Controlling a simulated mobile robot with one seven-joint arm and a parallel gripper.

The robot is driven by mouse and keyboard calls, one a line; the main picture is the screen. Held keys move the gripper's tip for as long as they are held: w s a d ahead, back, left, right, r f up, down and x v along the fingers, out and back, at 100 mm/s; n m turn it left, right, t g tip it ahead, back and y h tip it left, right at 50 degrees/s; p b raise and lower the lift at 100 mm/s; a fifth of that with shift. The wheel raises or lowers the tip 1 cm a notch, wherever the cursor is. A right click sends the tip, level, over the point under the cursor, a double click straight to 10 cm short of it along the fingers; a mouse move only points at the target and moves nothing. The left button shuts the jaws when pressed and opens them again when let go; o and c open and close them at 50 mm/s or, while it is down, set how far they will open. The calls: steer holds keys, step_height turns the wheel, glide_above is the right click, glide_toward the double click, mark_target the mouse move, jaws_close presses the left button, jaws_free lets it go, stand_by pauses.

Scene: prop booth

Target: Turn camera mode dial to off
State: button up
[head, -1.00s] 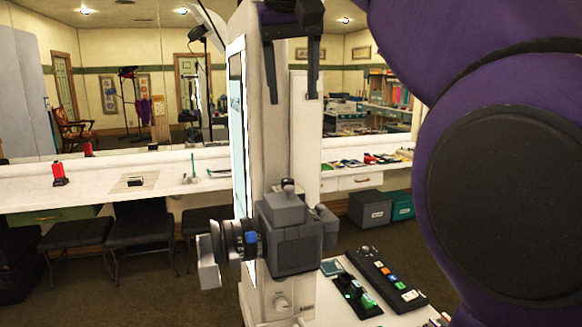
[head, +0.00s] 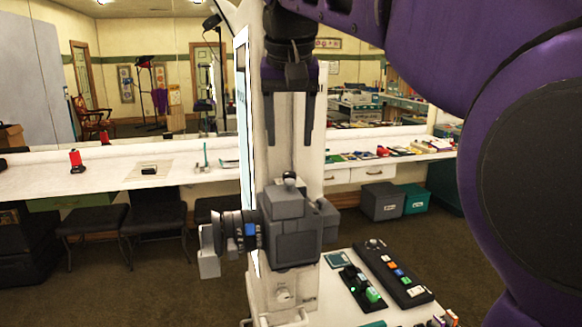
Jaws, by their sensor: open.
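A dark grey camera (head: 296,245) is mounted on the front of a white booth post in the middle of the head view. Its lens (head: 235,231), with a blue mark, points left. A small dark knob with a light top (head: 290,180) stands on top of the camera; I cannot tell if it is the mode dial, and no setting marks are readable. My gripper (head: 289,143) hangs fingers down above the camera, apart from it. Its two dark fingers are wide apart with nothing between them.
A white table (head: 340,311) at the lower right holds a black control panel (head: 392,273) and a small tray with green pieces (head: 360,289). Behind, a long white counter (head: 50,184) runs along the mirror wall, with stools (head: 157,220) below. Grey (head: 381,202) and teal bins (head: 416,199) stand on the floor.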

mark_target(290, 174)
steer(key=x, duration=0.8)
jaws_close()
